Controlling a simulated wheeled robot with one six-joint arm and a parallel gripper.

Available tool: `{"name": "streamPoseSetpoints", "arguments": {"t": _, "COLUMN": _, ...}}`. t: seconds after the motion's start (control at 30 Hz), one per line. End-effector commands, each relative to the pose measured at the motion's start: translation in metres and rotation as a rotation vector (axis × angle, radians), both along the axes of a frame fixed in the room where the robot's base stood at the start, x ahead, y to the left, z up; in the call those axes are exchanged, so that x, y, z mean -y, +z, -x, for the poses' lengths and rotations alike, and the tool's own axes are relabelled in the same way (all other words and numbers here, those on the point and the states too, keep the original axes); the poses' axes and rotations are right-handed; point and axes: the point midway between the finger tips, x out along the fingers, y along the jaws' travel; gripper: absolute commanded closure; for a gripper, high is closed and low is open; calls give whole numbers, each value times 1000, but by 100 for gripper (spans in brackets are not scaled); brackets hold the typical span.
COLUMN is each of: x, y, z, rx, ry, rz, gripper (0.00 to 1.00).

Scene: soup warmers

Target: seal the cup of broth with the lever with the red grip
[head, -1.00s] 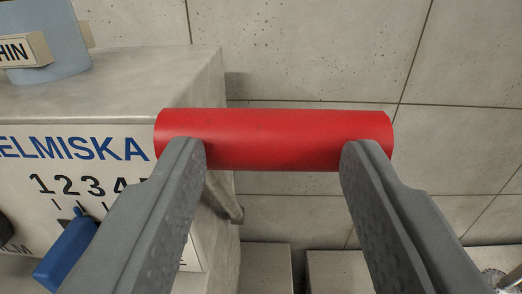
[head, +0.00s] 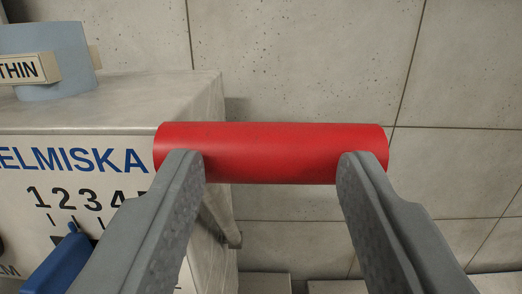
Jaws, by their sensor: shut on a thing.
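The red grip (head: 270,138) is a thick red cylinder lying level across the middle of the head view. My gripper (head: 270,172) comes up from below, one grey finger near each end of the grip. The fingers stand wide apart, shut on the red grip, with their tips over its lower edge. A grey metal bar (head: 220,215), seemingly the lever's arm, shows behind the left finger beside the machine's side. The cup of broth is not in view.
The pale machine (head: 140,100) at left bears blue lettering, a number scale and a blue slider (head: 58,262). A grey-blue part with a "THIN" label (head: 22,70) stands on top. A tiled concrete wall (head: 310,60) is behind; the right side looks clear.

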Motion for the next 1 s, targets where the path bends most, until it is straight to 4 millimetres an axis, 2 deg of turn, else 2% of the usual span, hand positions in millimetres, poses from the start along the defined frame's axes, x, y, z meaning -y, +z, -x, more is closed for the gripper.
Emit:
{"name": "streamPoseSetpoints", "arguments": {"t": 0.03, "x": 0, "y": -9, "z": -7, "rx": -11, "ry": 0, "rz": 1, "gripper": 81}}
{"name": "streamPoseSetpoints", "arguments": {"t": 0.37, "x": 1, "y": -16, "z": -4, "rx": -5, "ry": -1, "rz": 2, "gripper": 82}}
{"name": "streamPoseSetpoints", "arguments": {"t": 0.4, "x": 1, "y": -18, "z": -3, "rx": 1, "ry": -1, "rz": 2, "gripper": 94}}
{"name": "streamPoseSetpoints", "arguments": {"t": 0.43, "x": 1, "y": -19, "z": -2, "rx": 6, "ry": -1, "rz": 2, "gripper": 100}}
{"name": "streamPoseSetpoints", "arguments": {"t": 0.6, "x": 1, "y": -25, "z": 4, "rx": 40, "ry": -1, "rz": 2, "gripper": 100}}
{"name": "streamPoseSetpoints", "arguments": {"t": 1.0, "x": 1, "y": -22, "z": 11, "rx": 71, "ry": -1, "rz": 1, "gripper": 100}}
